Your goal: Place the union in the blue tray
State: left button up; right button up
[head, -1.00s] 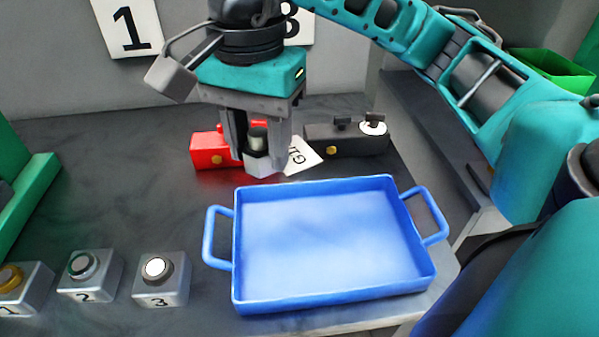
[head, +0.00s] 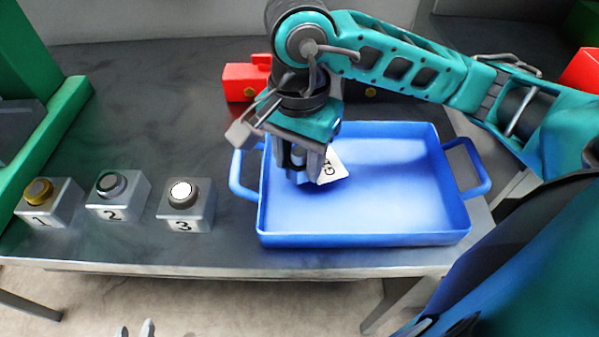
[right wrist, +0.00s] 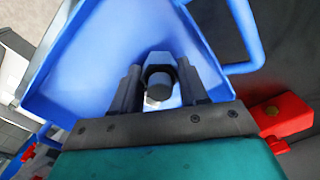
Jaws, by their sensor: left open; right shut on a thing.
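My right gripper (head: 305,172) is shut on the union and holds it over the left part of the blue tray (head: 452,215). In the right wrist view the union (right wrist: 158,76) is a dark fitting with a hexagonal part and a round end, between the fingers of the right gripper (right wrist: 157,92); the tray (right wrist: 75,70) is behind it. In the head view the fingers mostly hide the union. A white tag with black lettering (head: 331,168) shows beside the fingers. My left gripper (head: 137,329) is open at the bottom edge, only its fingertips showing.
Three numbered button boxes (head: 118,198) stand left of the tray. A red block (head: 240,82) is behind the tray, partly hidden by my right arm. A green frame (head: 60,125) stands at the far left. The tray floor is bare on the right.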

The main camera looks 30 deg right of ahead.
aim_at(299, 175)
notch_tip(299, 175, down, 4)
jog(key=shift+r, duration=0.1)
jog(key=shift+f+b, duration=0.25)
jog(key=shift+b, duration=0.1)
jog(key=o, duration=1.1)
jog(key=shift+o, duration=0.2)
jog(key=shift+r, duration=0.15)
